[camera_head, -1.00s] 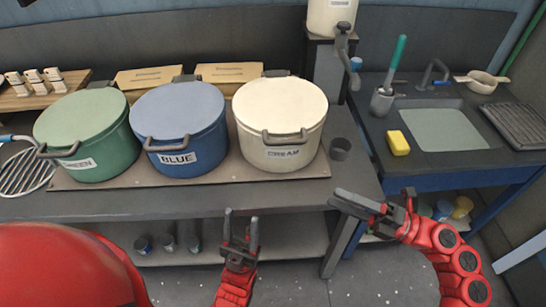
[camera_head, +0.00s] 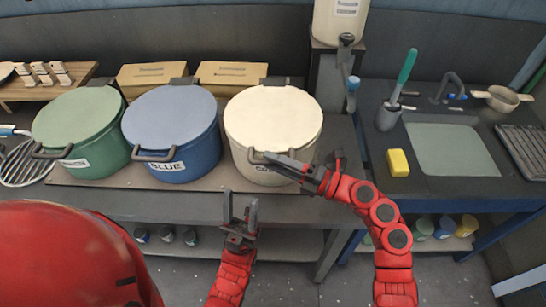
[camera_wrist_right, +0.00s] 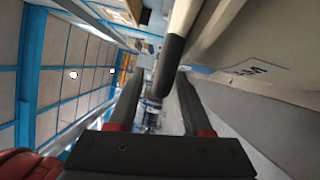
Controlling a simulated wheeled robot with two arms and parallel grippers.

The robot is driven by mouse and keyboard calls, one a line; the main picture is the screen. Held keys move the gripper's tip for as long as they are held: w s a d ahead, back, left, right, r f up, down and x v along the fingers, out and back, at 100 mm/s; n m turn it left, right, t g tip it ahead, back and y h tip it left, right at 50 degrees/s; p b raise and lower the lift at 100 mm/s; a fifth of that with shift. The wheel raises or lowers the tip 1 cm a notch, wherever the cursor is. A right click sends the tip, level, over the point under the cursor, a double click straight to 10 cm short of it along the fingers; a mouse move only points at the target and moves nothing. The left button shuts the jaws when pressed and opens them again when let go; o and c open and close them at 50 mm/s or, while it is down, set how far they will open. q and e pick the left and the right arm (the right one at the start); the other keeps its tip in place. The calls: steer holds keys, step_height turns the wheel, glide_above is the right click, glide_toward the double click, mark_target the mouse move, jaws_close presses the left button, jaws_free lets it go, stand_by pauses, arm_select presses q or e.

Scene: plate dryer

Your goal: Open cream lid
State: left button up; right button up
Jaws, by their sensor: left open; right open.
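The cream pot (camera_head: 240,155) stands rightmost of three pots, its cream lid (camera_head: 272,112) on top. A dark handle (camera_head: 256,158) is at the lid's front. My right gripper (camera_head: 280,162) is open at that handle, its fingers covering part of it and of the pot's label. In the right wrist view, a dark handle end (camera_wrist_right: 168,65) shows between the open fingertips (camera_wrist_right: 160,76); I cannot tell whether they touch. The pot's wall with its label (camera_wrist_right: 255,72) is at the right there. My left gripper (camera_head: 240,208) is open and empty, lower, in front of the table.
The blue pot (camera_head: 195,150) and green pot (camera_head: 100,150) stand to the left on the same board (camera_head: 215,178). A dispenser on a stand (camera_head: 340,20) is behind right. A sink (camera_head: 450,150) and yellow sponge (camera_head: 398,163) are right. Cardboard boxes (camera_head: 235,73) stand behind.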

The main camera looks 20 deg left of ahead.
steer(key=shift+a, duration=0.3)
jaws_close()
stand_by(1.3)
